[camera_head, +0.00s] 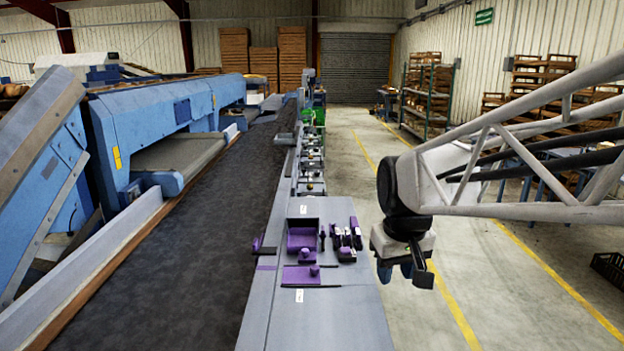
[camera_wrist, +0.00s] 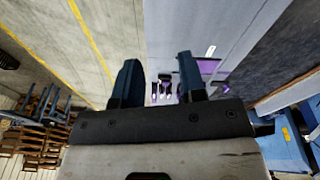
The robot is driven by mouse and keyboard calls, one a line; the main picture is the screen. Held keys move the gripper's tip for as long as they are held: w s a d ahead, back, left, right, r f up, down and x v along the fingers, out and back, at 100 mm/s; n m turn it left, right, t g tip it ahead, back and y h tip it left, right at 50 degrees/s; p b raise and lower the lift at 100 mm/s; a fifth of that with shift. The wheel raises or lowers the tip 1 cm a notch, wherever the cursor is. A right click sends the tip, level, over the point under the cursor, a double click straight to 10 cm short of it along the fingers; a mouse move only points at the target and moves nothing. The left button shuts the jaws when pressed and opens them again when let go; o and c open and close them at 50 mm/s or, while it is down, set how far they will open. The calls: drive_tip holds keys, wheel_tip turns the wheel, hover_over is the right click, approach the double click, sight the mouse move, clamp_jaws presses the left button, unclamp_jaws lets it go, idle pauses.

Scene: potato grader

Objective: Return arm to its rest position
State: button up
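My gripper (camera_head: 408,274) hangs at the end of my white lattice arm, to the right of the grey work surface (camera_head: 345,320) and above the floor beside it. In the wrist view its two dark blue fingers (camera_wrist: 160,82) stand apart with nothing between them, so it is open and empty. Beyond the fingertips, well away from them, small purple and white items show. My arm comes in from the right edge of the head view.
A purple bin (camera_head: 302,237) and several purple-handled tools (camera_head: 346,238) lie on the work surface. A dark conveyor belt (camera_head: 190,240) runs along its left, beside a blue machine (camera_head: 160,120). Shelving (camera_head: 427,95) stands at the back right. The floor (camera_head: 500,300) around my gripper is clear.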

drive_tip(key=s+d+f+m, duration=0.1)
drive_tip(key=s+f, duration=0.1)
drive_tip(key=s, duration=0.6)
drive_tip(key=s+d+f+m, duration=0.1)
drive_tip(key=s+d+f, duration=0.1)
drive_tip(key=s, duration=0.7)
drive_tip(key=shift+d+f+m+t, duration=0.2)
drive_tip(key=shift+f+m+t, duration=0.05)
drive_tip(key=shift+m+t, duration=0.15)
drive_tip(key=o, duration=0.9)
